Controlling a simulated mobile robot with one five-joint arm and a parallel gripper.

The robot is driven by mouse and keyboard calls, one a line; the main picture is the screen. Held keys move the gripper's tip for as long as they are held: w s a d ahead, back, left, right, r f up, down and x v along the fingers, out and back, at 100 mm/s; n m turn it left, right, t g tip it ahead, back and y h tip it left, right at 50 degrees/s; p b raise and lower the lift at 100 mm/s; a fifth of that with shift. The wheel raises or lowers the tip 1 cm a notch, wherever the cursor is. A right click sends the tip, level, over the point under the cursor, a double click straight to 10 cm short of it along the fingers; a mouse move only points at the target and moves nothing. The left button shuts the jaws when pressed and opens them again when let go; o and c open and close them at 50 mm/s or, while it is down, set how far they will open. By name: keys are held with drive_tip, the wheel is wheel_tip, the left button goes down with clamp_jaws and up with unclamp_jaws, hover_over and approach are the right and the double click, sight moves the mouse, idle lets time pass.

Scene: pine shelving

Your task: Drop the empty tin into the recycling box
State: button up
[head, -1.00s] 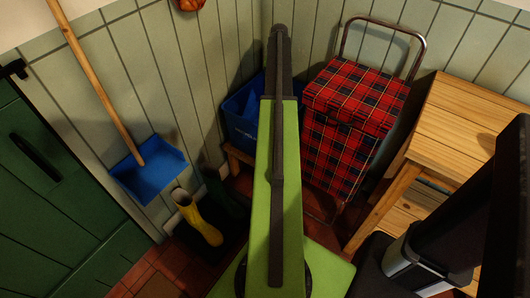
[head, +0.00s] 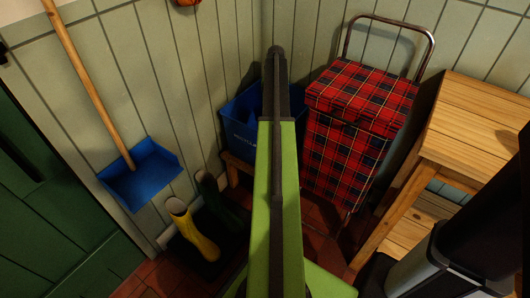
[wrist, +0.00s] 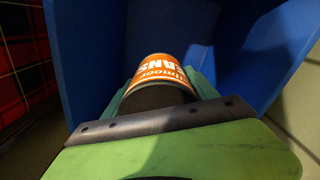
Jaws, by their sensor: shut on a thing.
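The tin (wrist: 158,72) has an orange label with white lettering and sits between the teal fingers of my gripper (wrist: 163,82), which is shut on it. The wrist view shows the blue recycling box (wrist: 98,45) around and beyond the tin, with its walls to left and right. I cannot tell how far the tin is below the rim. In the head view the recycling box (head: 240,132) stands on a low wooden stand in the corner, partly behind my green arm. My gripper and the tin are hidden there.
A red tartan shopping trolley (head: 350,140) stands close right of the box. A pine shelf unit (head: 470,125) is farther right. Yellow and dark green boots (head: 200,240) stand at the left, below a blue dustpan (head: 142,178) and near a green door (head: 45,220).

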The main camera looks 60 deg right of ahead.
drive_tip(key=o, duration=1.4)
drive_tip(key=shift+o, duration=0.2)
wheel_tip(320, 180, up, 18)
drive_tip(key=p, duration=1.7)
drive_tip(key=shift+f+p, duration=0.25)
drive_tip(key=shift+p, duration=0.05)
